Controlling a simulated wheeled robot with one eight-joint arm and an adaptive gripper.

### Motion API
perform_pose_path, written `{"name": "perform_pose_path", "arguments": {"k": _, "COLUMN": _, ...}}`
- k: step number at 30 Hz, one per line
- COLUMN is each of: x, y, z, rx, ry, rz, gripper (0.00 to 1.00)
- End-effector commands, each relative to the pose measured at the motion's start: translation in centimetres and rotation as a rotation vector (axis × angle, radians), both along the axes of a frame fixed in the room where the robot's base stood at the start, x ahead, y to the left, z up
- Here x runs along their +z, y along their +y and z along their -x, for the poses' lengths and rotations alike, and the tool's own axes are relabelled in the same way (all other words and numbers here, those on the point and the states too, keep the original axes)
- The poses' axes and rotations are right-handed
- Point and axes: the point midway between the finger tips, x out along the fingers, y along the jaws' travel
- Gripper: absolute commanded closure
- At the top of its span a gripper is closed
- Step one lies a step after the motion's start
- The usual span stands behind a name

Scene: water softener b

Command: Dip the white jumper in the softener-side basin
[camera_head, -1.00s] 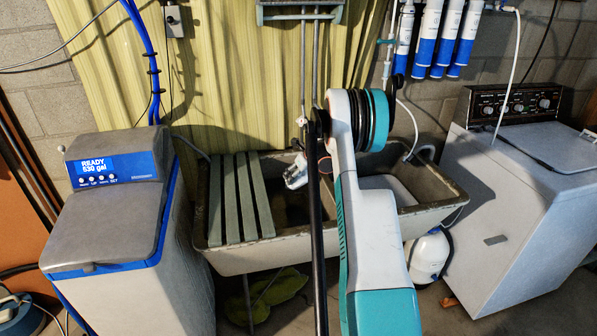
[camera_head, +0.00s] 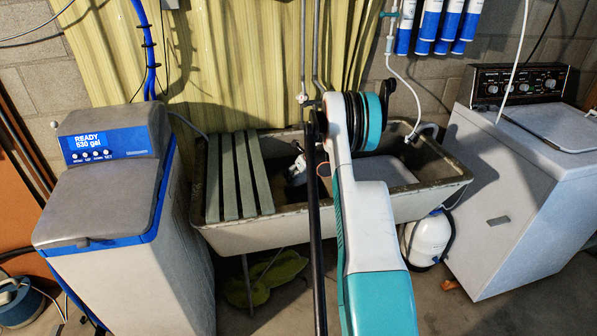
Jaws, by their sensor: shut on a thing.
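The softener-side basin (camera_head: 262,231) is the left half of the grey double sink, beside the water softener (camera_head: 120,190). My gripper (camera_head: 298,168) is small in view, low in the opening between the green slats and the middle of the sink. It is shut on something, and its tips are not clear. I cannot make out the white jumper apart from the whitish shape at the gripper. The inside of this basin is dark, and my arm hides part of it.
Green slats (camera_head: 238,178) cover the left part of that basin. The right basin (camera_head: 384,172) shows a pale grey area inside. A washing machine (camera_head: 520,190) stands at the right. A white tank (camera_head: 430,238) sits under the sink's right end. Pipes and a curtain are behind.

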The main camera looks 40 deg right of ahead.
Motion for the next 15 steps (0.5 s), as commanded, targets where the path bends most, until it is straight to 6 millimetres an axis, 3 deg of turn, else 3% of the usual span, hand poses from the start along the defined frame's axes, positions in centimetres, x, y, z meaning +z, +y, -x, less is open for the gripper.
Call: {"name": "perform_pose_path", "arguments": {"k": 15, "x": -5.9, "y": 0.0, "z": 0.0, "rx": 0.0, "ry": 0.0, "rz": 0.0, "gripper": 0.56}}
